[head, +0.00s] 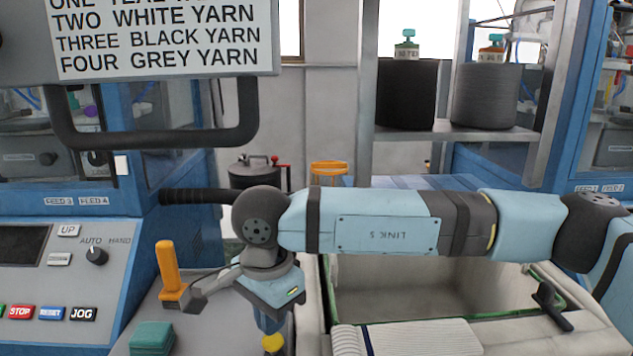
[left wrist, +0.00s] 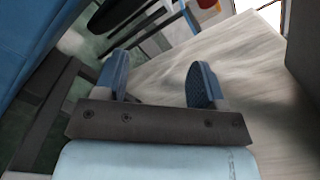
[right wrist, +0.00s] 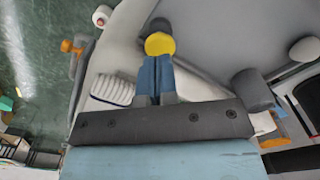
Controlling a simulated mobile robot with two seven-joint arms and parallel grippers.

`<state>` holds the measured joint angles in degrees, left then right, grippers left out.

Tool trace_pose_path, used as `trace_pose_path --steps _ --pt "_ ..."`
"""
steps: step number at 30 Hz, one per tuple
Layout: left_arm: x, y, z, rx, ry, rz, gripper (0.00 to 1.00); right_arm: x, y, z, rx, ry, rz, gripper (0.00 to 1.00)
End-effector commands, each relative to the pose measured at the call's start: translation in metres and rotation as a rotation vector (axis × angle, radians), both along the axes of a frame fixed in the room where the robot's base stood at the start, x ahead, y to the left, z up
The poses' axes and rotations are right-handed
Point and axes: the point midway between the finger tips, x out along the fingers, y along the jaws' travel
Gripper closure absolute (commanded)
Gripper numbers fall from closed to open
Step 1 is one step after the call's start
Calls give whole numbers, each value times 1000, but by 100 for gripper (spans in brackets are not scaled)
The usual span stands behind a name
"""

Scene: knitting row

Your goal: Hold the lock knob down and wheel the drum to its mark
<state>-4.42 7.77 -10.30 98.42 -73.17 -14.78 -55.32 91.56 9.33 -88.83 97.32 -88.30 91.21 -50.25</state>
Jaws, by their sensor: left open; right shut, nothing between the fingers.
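A yellow knob (head: 273,343), likely the lock knob, shows at the bottom of the head view. My right gripper (head: 270,324) points down just above it, fingers together and empty. In the right wrist view the shut fingertips (right wrist: 156,62) overlap the edge of the yellow knob (right wrist: 160,43); I cannot tell whether they touch it. An upright orange handle (head: 168,266) on a grey arm stands left of my right gripper. I cannot pick out the drum or its mark for certain. My left gripper (left wrist: 157,84) is open and empty in the left wrist view, outside the head view.
A blue control panel (head: 60,265) with buttons stands at the left. A teal block (head: 152,338) is at the lower left. A white ribbed piece (head: 420,338) lies right of the knob, before an open bin (head: 420,285). Yarn cones (head: 406,95) sit on a shelf behind.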

Motion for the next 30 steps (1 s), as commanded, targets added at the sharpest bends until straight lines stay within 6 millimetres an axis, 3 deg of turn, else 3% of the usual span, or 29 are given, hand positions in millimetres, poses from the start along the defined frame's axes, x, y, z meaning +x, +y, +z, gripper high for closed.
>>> trace_pose_path --steps 30 --pt "0 0 -14 0 0 0 36 0 0 -16 0 0 0 100"
